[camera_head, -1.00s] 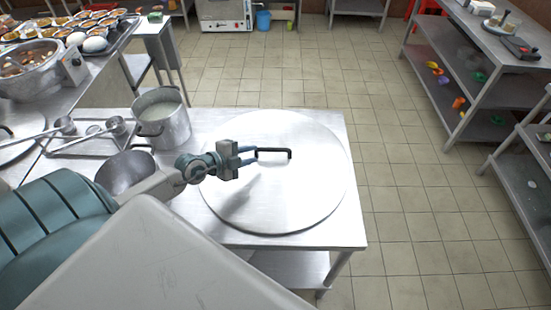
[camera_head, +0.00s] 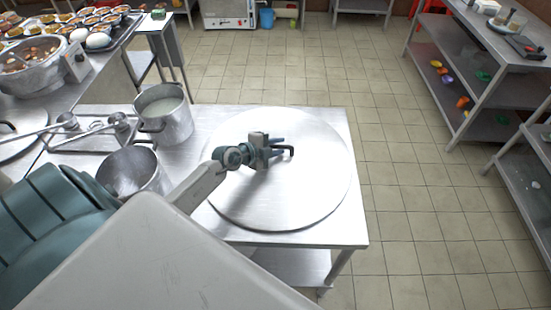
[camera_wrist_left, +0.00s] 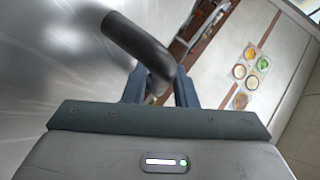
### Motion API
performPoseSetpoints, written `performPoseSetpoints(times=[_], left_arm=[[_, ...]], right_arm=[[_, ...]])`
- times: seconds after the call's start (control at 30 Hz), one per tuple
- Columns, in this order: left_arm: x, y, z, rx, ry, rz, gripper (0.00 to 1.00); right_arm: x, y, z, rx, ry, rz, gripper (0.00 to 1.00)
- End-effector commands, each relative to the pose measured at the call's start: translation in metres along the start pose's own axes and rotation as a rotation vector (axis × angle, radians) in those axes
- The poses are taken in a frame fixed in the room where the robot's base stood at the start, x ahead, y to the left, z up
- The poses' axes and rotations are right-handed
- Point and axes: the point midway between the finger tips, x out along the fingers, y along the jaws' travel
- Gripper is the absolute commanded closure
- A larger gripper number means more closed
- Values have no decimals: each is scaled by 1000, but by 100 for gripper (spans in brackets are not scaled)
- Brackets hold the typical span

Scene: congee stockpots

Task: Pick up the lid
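The large round metal lid (camera_head: 308,195) lies flat at the top of the steel table. Its black bar handle (camera_head: 291,151) stands near the middle and is partly hidden by my left gripper (camera_head: 282,147). My left gripper reaches in from the left, low over the lid, with its fingers at the handle. In the left wrist view, the two fingers (camera_wrist_left: 160,85) are apart, and the dark curved handle (camera_wrist_left: 132,40) runs past the left finger with its lower end between them. I see no clear grip on it. My right gripper is out of view.
A pot with pale contents (camera_head: 165,115) and an empty metal bowl-like pot (camera_head: 130,172) stand left of the lid. A rack with ladles (camera_head: 95,140) is farther left. Shelves (camera_head: 470,75) stand at the right across an open tiled floor.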

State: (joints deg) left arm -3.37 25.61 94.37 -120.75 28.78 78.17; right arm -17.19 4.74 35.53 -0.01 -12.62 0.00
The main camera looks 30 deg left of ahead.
Motion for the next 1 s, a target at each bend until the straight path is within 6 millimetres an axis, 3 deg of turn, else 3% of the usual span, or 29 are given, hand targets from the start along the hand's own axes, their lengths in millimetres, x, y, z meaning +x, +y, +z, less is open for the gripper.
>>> performPoseSetpoints(times=[0.13, 0.27, 0.7, 1.0], left_arm=[[0, 0, 0, 0, 0, 0, 75], [0, 0, 0, 0, 0, 0, 100], [-2, -5, -3, 2, 2, -4, 100], [-21, -46, -22, 6, 3, -5, 100]], right_arm=[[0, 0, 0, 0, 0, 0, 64], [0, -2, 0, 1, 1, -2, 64], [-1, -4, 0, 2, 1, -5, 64], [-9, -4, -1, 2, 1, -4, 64]])
